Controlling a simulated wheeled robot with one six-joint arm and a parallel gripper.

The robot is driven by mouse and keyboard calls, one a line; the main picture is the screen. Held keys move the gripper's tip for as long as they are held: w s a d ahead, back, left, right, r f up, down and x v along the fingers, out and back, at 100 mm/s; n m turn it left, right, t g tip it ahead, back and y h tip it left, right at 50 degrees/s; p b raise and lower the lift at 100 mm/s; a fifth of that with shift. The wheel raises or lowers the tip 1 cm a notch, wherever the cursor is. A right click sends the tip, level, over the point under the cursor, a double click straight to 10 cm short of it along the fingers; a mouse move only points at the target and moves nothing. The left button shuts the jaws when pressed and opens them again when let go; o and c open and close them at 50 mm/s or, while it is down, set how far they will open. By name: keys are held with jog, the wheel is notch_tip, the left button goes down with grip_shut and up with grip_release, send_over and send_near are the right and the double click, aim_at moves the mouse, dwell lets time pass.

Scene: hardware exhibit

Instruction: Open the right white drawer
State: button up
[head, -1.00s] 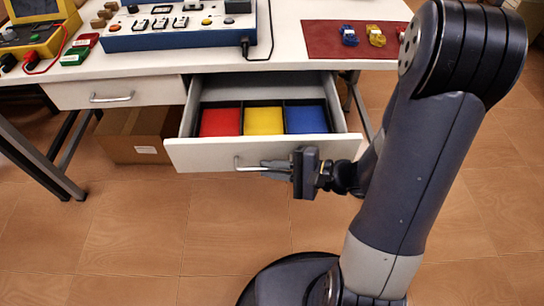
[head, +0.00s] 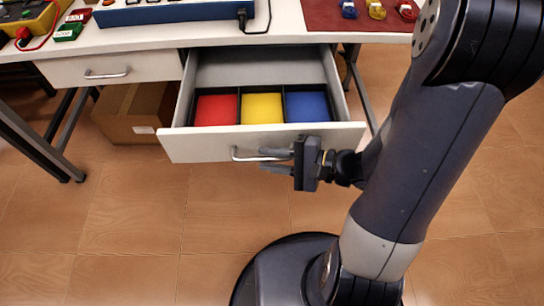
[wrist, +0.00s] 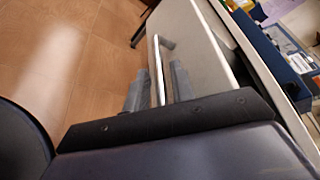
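The right white drawer (head: 205,147) is pulled well out from under the table in the head view. Its red, yellow and blue compartments show inside. Its metal bar handle (head: 240,155) is on the front panel; the handle also shows in the wrist view (wrist: 161,75). My gripper (head: 277,161) is at the right part of the handle. Its two fingers are apart, one on each side of the bar, with small gaps visible in the wrist view (wrist: 157,88). The handle's right end is partly hidden by the fingers.
A closed left drawer (head: 110,70) sits beside it. A cardboard box (head: 135,112) stands on the floor below. The white tabletop (head: 285,22) holds a blue panel (head: 175,10) and a red mat (head: 335,12). The tiled floor in front is clear.

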jog(key=shift+o, duration=0.7)
jog(key=shift+d, duration=0.1)
jog(key=shift+s+d+r, duration=0.15)
jog(key=shift+d+r, duration=0.05)
jog(key=shift+d, duration=0.4)
jog(key=p+v, duration=0.1)
jog(key=v, duration=0.8)
jog(key=shift+s+d+p, duration=0.2)
jog(key=shift+p, duration=0.2)
jog(key=shift+f, duration=0.1)
jog(key=shift+b+x, duration=0.9)
jog(key=shift+x, duration=4.55)
